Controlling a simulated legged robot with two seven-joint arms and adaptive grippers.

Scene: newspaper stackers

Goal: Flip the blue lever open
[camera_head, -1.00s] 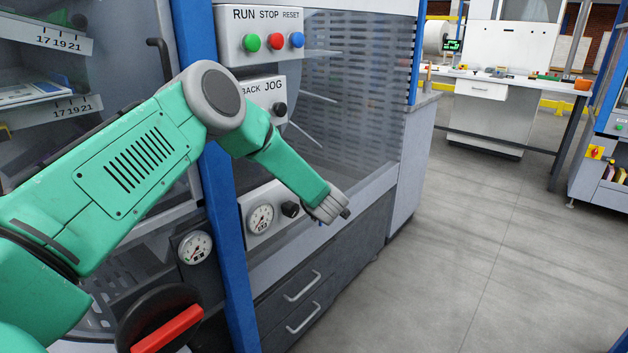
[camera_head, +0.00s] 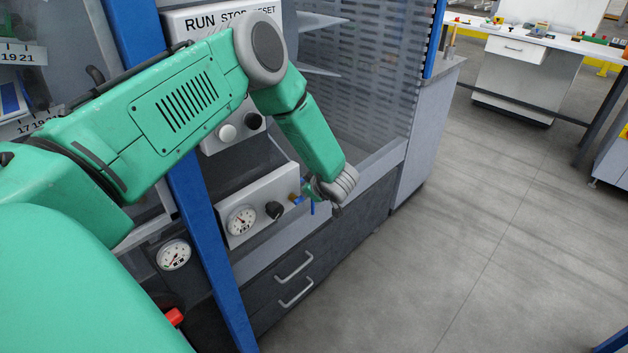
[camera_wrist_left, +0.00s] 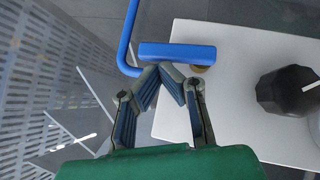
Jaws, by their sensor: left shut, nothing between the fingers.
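The blue lever (camera_wrist_left: 178,52) is a flat bar that shows just past my fingertips in the left wrist view. A bent blue rod (camera_wrist_left: 126,45) runs up from its left end. In the head view, part of the blue lever (camera_head: 312,208) shows low beside a brass fitting (camera_head: 295,199) at the right end of the gauge panel. My left gripper (camera_wrist_left: 163,68) is shut and empty, its tips close to the lever's near edge; I cannot tell whether they touch. In the head view the gripper is mostly hidden by my wrist. My right gripper is not in view.
A white panel (camera_head: 262,205) carries a gauge (camera_head: 241,220) and a black knob (camera_head: 273,210), also in the wrist view (camera_wrist_left: 287,90). A blue post (camera_head: 208,245) stands left of it, drawers with handles (camera_head: 294,267) below. Open floor (camera_head: 455,240) lies to the right.

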